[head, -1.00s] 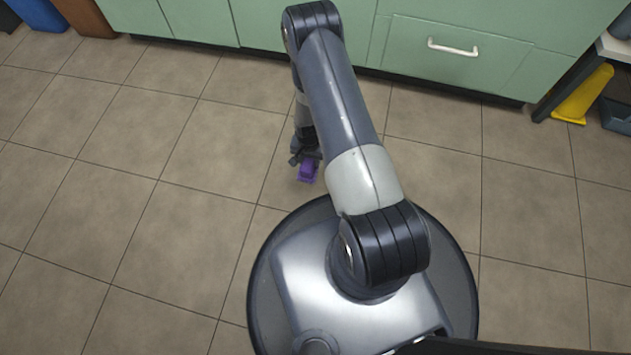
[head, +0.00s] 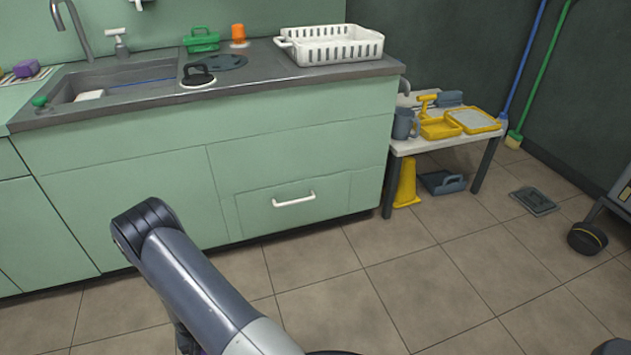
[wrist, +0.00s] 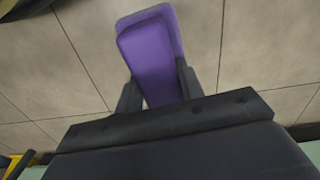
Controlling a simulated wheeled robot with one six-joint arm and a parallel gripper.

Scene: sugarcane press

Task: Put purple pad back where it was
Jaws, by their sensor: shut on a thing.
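The purple pad (wrist: 150,50) is a rounded block seen in the wrist view. My gripper (wrist: 158,89) is shut on it, with a dark finger on each side, and floor tiles show behind it. In the head view my gripper is hidden behind my arm or below the picture's edge. A second purple block (head: 27,67) lies at the far left of the counter, on or beside a striped light mat (head: 36,75).
The green counter (head: 290,160) has a sink (head: 130,82), a white basket (head: 335,45), a green caddy (head: 201,40) and an orange item (head: 238,34). At right stands a small table (head: 410,146) with yellow trays, a yellow sign (head: 406,183) below. Floor (head: 420,290) ahead is clear.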

